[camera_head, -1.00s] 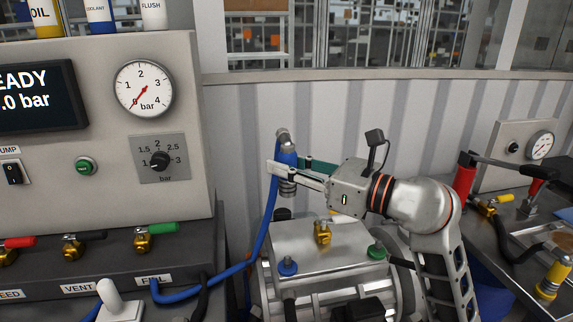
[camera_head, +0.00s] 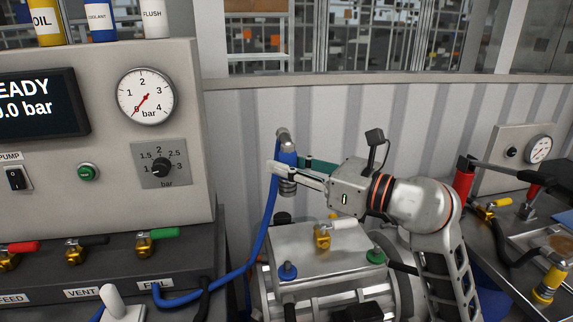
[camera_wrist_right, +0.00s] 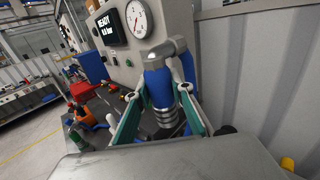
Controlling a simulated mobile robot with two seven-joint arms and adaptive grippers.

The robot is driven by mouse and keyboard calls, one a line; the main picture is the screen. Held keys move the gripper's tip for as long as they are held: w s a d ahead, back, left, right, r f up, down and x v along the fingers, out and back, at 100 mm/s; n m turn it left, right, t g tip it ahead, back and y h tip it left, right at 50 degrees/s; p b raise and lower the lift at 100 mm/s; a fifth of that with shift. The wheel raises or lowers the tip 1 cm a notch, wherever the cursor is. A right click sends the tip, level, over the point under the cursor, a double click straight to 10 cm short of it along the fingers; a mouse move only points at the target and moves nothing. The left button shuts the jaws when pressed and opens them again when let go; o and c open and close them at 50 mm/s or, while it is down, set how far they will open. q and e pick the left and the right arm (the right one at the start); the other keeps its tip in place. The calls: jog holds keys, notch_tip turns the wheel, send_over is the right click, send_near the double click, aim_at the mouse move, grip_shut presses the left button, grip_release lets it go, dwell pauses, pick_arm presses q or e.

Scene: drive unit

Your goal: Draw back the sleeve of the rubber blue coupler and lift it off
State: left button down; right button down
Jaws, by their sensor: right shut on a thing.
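The blue coupler (camera_head: 287,158) has a blue rubber body, a grey elbow on top and a ringed metal lower end. My right gripper (camera_head: 286,169) is shut on it from the right. The coupler hangs upright in the air above the rear of the drive unit (camera_head: 330,246), with a gap beneath its metal end. In the right wrist view the coupler (camera_wrist_right: 159,88) stands between the two green-sided fingers. A blue hose runs down from it to the console. My left gripper is not in view.
A black port (camera_head: 283,218), a brass valve (camera_head: 322,238), a blue cap (camera_head: 288,271) and a green cap (camera_head: 376,256) sit on the unit. The console (camera_head: 105,150) stands left; a bench with a gauge (camera_head: 540,147) stands right. Corrugated wall lies behind.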

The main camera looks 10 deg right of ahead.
aim_at(293, 148)
jog(key=shift+r+p, duration=0.55)
jog(key=shift+r, duration=1.3)
